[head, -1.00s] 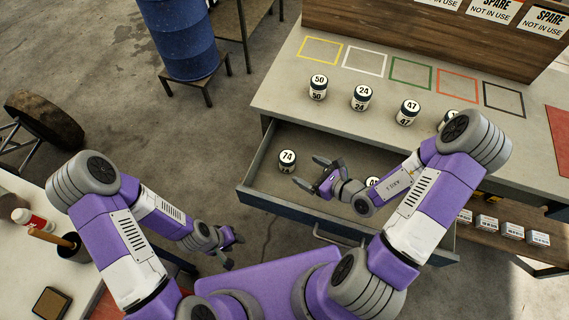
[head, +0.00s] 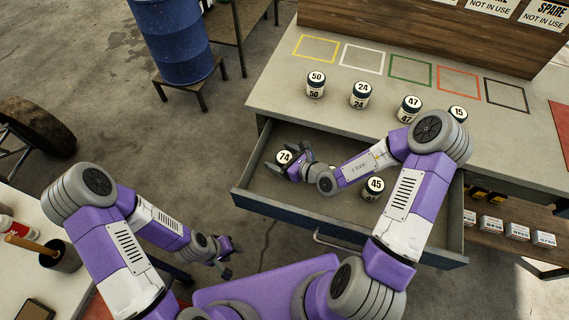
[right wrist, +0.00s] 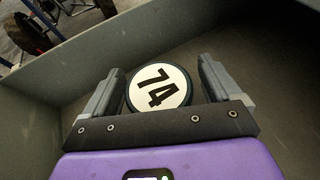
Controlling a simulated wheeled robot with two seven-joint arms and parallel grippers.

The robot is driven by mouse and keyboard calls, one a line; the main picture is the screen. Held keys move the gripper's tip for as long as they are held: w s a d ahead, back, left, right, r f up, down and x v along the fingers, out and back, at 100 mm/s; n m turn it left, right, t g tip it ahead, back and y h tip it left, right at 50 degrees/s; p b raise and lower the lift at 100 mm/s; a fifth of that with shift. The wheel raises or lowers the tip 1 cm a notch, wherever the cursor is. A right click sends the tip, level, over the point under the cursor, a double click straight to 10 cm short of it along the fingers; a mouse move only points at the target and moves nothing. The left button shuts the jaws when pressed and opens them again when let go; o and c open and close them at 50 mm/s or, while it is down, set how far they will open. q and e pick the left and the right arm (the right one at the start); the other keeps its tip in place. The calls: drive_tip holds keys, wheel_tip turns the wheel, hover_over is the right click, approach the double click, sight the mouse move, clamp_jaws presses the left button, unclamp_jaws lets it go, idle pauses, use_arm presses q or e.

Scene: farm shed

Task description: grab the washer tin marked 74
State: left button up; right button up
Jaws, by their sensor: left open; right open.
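The washer tin marked 74 (head: 284,157) stands in the open drawer (head: 262,188), near its left end. In the right wrist view the tin's white lid (right wrist: 158,87) shows between the two fingers. My right gripper (head: 283,162) is open, with a finger on either side of the tin. In the right wrist view the gripper (right wrist: 160,88) shows a small gap beside the lid on each side. The lower part of the tin is hidden. My left gripper (head: 232,257) is open and empty, low in front of the drawer at the left.
Tin 45 (head: 373,188) is also in the drawer. Tins 50 (head: 316,85), 24 (head: 360,95), 47 (head: 409,109) and 15 (head: 457,114) stand on the bench (head: 283,92). The drawer walls (right wrist: 75,60) rise close around the right gripper.

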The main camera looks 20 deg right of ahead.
drive_tip(key=shift+c, duration=0.3)
drive_tip(key=c, duration=1.1)
